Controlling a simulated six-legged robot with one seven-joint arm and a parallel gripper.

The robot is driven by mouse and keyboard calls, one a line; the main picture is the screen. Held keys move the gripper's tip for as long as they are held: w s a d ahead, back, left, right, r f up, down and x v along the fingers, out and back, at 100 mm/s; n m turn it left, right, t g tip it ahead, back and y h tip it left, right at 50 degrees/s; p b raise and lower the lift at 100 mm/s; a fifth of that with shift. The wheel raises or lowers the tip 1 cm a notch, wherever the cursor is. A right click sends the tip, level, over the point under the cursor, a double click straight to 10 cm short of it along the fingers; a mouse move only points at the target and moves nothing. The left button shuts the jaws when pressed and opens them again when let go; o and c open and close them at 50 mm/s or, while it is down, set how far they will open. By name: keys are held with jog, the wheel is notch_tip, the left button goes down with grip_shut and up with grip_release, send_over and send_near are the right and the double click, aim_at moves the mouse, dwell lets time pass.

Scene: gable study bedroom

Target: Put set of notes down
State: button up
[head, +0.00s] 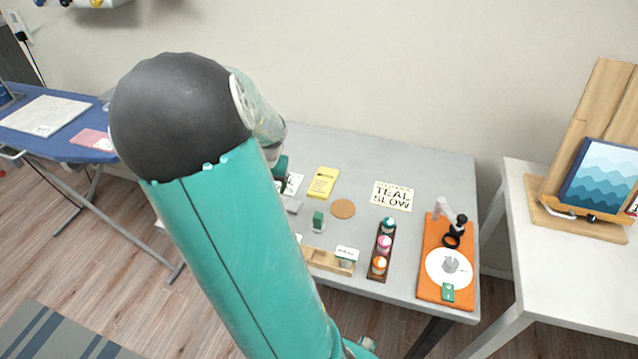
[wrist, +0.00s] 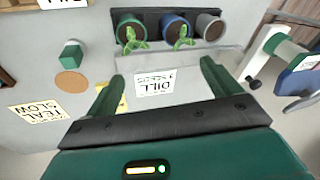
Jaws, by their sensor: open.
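A yellow pad (head: 323,183), which looks like the set of notes, lies flat on the grey table in the head view. In the wrist view only a small part of the yellow pad (wrist: 123,103) shows beside the left finger; the gripper hides the rest. My gripper (wrist: 162,70) is open, with nothing visible held between its fingers. A white card reading DILL (wrist: 155,83) shows between the fingers. In the head view my arm hides most of the gripper; a dark green part of it shows left of the pad.
On the grey table (head: 440,180) are a cork coaster (head: 343,208), a TEAL SLOW card (head: 392,196), a bottle rack (head: 378,262) and an orange board (head: 433,288). A black holder with three pots (wrist: 170,12) stands beyond my fingers. Clear tabletop lies around the TEAL SLOW card.

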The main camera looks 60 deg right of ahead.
jog(key=s+d+f+m+g+h, duration=0.1)
jog(key=s+d+m+h, duration=0.1)
jog(key=s+d, duration=0.35)
jog(key=s+d+f+m+g+h, duration=0.1)
jog(key=s+d+f, duration=0.1)
jog(key=d, duration=0.6)
send_near(320, 187)
jog(key=shift+g, duration=0.3)
jog(key=x, duration=0.8)
jog(key=shift+w+a, duration=0.1)
jog(key=shift+w, duration=0.05)
jog(key=c, duration=1.2)
